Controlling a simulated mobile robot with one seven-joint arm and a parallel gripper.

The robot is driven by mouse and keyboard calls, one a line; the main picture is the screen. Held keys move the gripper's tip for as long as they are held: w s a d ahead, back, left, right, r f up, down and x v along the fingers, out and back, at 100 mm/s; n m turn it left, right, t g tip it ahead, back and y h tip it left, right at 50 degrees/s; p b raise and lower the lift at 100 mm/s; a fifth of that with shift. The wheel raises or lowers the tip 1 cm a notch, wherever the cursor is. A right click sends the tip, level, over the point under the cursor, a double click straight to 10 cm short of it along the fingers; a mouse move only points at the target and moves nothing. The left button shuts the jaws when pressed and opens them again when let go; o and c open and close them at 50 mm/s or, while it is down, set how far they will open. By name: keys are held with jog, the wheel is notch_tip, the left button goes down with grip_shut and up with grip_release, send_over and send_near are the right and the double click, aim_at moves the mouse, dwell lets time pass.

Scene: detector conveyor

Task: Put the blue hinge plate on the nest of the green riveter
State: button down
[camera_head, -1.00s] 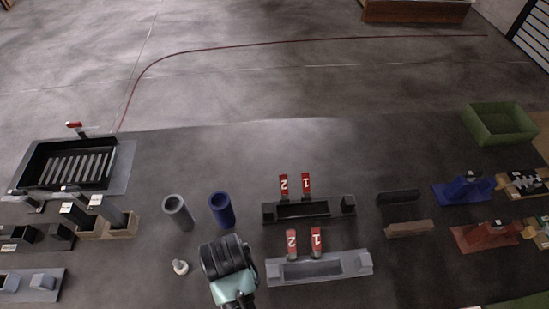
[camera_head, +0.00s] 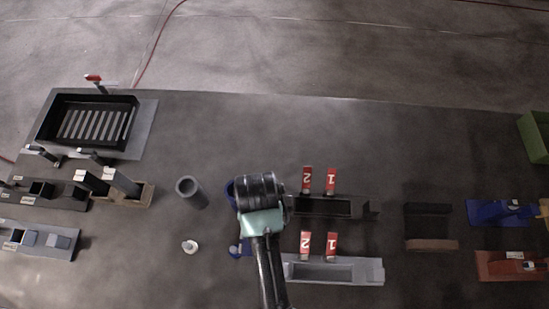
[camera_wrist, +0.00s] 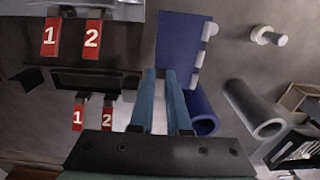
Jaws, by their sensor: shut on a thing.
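The blue hinge plate (camera_wrist: 180,42) is a flat blue plate with pale knuckles along its right edge in the wrist view. A small blue part with a pale knuckle (camera_head: 239,249), seemingly the same plate, shows beside my arm in the head view. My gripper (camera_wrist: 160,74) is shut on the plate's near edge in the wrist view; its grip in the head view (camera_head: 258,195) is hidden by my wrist. I cannot tell how high the plate is above the table. I cannot make out a green riveter in either current view.
A blue tube (camera_wrist: 204,118) and a grey tube (camera_head: 191,192) stand close by, with a white peg (camera_head: 190,246). Black (camera_head: 368,210) and grey (camera_head: 370,272) holders with red numbered tags are to the right. Blue (camera_head: 497,212) and red (camera_head: 505,265) devices stand further right. A slatted tray (camera_head: 132,135) is far left.

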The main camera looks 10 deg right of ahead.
notch_tip(320, 180, down, 9)
jog(key=shift+f, duration=0.2)
dwell(0.3)
jog(key=shift+f, duration=0.2)
jog(key=c, duration=0.9)
grip_release()
jog(key=shift+r, duration=0.15)
